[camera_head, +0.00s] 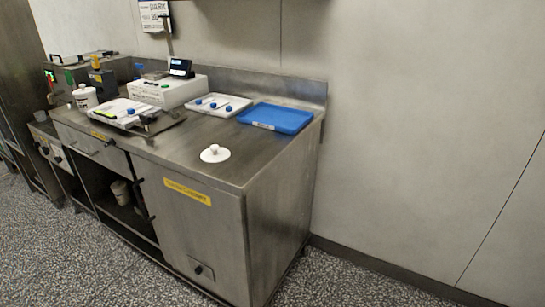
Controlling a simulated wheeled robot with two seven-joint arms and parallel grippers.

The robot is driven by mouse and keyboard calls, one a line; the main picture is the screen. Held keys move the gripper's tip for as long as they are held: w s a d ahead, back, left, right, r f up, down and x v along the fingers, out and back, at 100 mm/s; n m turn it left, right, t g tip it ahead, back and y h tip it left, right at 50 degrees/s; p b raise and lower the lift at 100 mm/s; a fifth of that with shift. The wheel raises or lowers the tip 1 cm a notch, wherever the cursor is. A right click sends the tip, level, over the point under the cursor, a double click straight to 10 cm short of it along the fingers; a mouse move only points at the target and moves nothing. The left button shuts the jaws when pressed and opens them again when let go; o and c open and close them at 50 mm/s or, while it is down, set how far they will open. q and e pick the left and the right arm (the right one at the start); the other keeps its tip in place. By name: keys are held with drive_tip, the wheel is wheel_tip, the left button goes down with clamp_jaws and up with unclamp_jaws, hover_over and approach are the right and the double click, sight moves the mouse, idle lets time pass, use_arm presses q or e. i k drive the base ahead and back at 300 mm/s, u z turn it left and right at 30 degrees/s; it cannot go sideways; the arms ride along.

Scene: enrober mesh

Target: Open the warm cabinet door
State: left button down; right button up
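The warm cabinet door (187,230) is a grey steel panel at the right front of the steel counter, with a yellow label (187,191) near its top; the lettering is too small to read surely. The door looks shut, flush with the front. A dark upright handle (144,199) stands at its left edge. A small plate with a black knob (200,269) is low on the panel. Neither of my grippers is in view.
The counter top (185,148) holds a blue tray (276,118), a white tray (219,105), a white machine (167,90) and a round white lid (215,154). An open shelf bay (118,193) lies left of the door. Speckled floor (90,265) in front is clear.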

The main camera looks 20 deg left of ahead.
sight(206, 223)
drive_tip(key=u, duration=0.55)
drive_tip(key=k, duration=0.65)
drive_tip(key=u, duration=1.2)
drive_tip(key=i, duration=0.75)
drive_tip(key=u, duration=0.5)
drive_tip(key=i, duration=1.05)
drive_tip(key=z, duration=0.4)
